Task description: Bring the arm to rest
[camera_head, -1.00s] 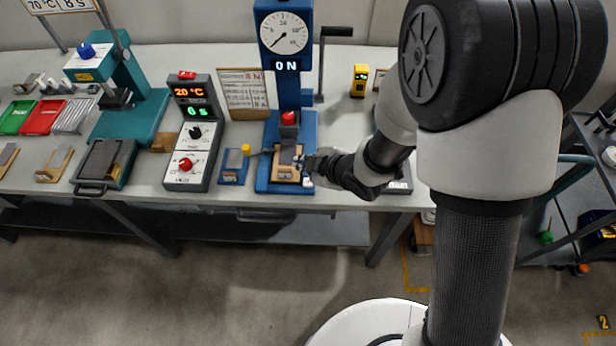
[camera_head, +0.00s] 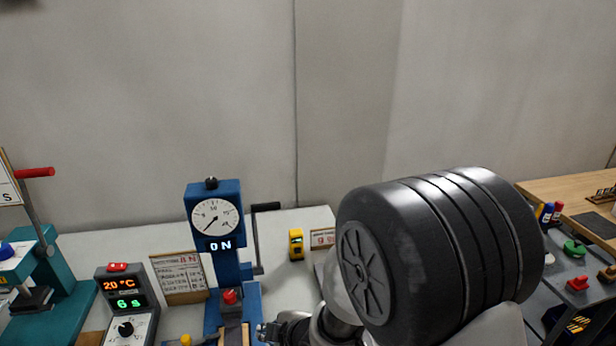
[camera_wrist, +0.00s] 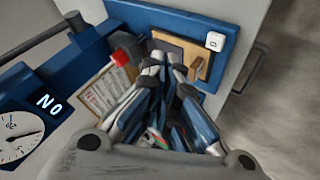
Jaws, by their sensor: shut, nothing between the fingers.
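My arm crosses the right side of the head view, its large black joint in front of the table. My gripper (camera_head: 268,331) shows at the bottom edge of the head view, just right of the blue press. In the wrist view my gripper (camera_wrist: 166,64) has its fingers together with nothing between them. They point toward the base of the blue press (camera_wrist: 160,18), where a wooden piece (camera_wrist: 178,57) lies. Whether the fingertips touch anything I cannot tell. The press (camera_head: 213,191) has a dial, an "ON" display and a red knob (camera_head: 230,297).
A control box (camera_head: 128,300) reads 20 °C and 6 s. A teal press (camera_head: 62,290) with a red handle stands at left. A yellow device (camera_head: 296,244) and a small sign (camera_head: 322,238) stand behind my arm. A cart (camera_head: 590,245) with coloured items is at right.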

